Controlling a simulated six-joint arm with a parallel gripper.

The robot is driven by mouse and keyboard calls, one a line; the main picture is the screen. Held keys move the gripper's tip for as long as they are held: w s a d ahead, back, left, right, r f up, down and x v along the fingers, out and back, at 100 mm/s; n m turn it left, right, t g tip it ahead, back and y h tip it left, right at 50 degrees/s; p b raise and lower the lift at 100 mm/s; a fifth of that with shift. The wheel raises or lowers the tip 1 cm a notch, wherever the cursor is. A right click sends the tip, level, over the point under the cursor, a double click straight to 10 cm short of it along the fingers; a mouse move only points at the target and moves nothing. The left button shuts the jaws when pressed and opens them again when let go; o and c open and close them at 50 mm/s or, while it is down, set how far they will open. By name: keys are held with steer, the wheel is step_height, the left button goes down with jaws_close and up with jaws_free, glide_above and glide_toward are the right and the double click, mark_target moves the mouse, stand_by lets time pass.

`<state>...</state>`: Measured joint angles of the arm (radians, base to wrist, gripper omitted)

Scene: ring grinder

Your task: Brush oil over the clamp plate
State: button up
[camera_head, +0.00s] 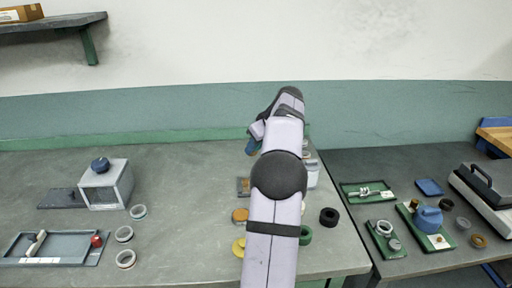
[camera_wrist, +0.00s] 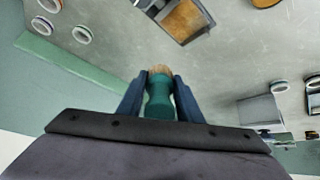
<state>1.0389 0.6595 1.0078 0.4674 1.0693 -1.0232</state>
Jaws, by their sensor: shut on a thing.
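My gripper (camera_wrist: 160,92) is shut on a brush (camera_wrist: 159,98) with a green handle and tan bristles. The bristles point away from the wrist, above the bench. In the head view my gripper (camera_head: 252,146) is mostly behind my arm, and I cannot make out the brush there. A shallow square tray with a brown inside (camera_wrist: 184,20) lies ahead of the bristles, apart from them; it shows partly in the head view (camera_head: 243,187). A flat dark plate (camera_head: 62,198) lies beside a grey box with a blue knob (camera_head: 106,184). I cannot tell which piece is the clamp plate.
Several pale rings (camera_head: 124,233) lie on the left bench. A grey tray (camera_head: 62,246) sits at front left. A black ring (camera_head: 329,216) and a green ring (camera_head: 305,235) lie right of my arm. The right bench holds green trays (camera_head: 368,191).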

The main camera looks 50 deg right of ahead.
steer(key=r+p, duration=0.1)
steer(key=r, duration=0.1)
steer(key=r+p, duration=0.4)
steer(key=shift+a+r, duration=0.25)
steer(key=shift+s+a+f+p, duration=0.3)
steer(key=shift+a+f+p, duration=0.35)
steer(key=shift+p, duration=0.7)
steer(key=shift+s+a+f+p, duration=0.35)
steer(key=shift+f+p, duration=0.6)
steer(key=shift+p, duration=0.45)
steer(key=shift+s+a+f+p, duration=0.4)
steer(key=shift+f+p, duration=0.4)
steer(key=shift+p, duration=0.55)
steer(key=shift+w+f, duration=0.1)
step_height(320, 180, down, 5)
steer(key=shift+r+b, duration=0.1)
steer(key=shift+b, duration=1.05)
steer(key=shift+w, duration=0.1)
